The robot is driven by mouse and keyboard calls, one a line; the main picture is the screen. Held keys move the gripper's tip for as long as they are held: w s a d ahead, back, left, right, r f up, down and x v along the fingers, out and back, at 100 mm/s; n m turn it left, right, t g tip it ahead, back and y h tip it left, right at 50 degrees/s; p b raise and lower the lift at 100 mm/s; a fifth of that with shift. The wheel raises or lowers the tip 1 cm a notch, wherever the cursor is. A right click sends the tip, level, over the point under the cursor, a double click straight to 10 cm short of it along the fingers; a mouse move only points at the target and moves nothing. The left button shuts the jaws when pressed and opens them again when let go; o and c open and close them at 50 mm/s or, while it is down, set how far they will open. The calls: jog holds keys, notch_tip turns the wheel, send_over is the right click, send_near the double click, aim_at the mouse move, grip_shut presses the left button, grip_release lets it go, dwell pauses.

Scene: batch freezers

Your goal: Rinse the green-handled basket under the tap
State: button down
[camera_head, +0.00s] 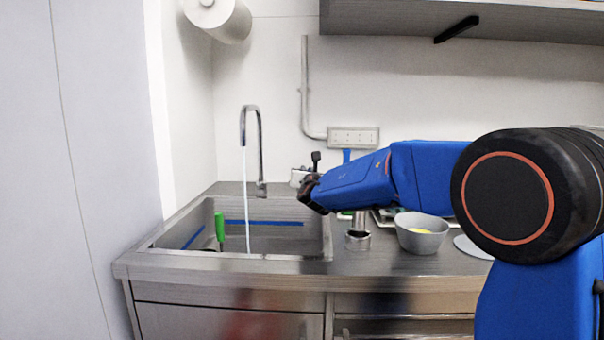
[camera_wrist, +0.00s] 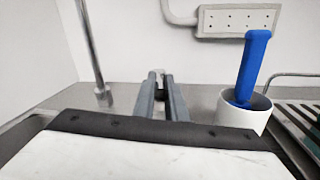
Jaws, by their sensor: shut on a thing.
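The green handle of the basket (camera_head: 220,227) stands upright in the left part of the sink (camera_head: 290,257); the basket's body is mostly hidden by the sink's front edge. The tap (camera_head: 261,150) arches over the sink and a thin stream of water (camera_head: 247,205) falls from it, just right of the green handle. My gripper (camera_head: 308,190) is at the sink's back right, away from the basket. In the wrist view its fingers (camera_wrist: 160,88) are close together on a small pale fitting (camera_wrist: 157,74) right of the tap's post; what it is exactly is hard to tell.
A grey bowl (camera_head: 422,238) with something yellow and a small metal cup (camera_head: 358,240) stand right of the sink. A blue-handled tool (camera_wrist: 251,68) stands in a white holder (camera_wrist: 240,118). A socket strip (camera_head: 353,137) is on the wall, with a shelf (camera_head: 480,20) above.

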jog(key=shift+f, duration=0.1)
jog(key=c, duration=1.8)
grip_release()
jog(key=shift+s, duration=0.15)
jog(key=shift+o, duration=0.2)
jog(key=s, duration=1.7)
jog(key=shift+s+d, duration=0.15)
jog(key=shift+s, duration=0.05)
jog(key=shift+s, duration=0.1)
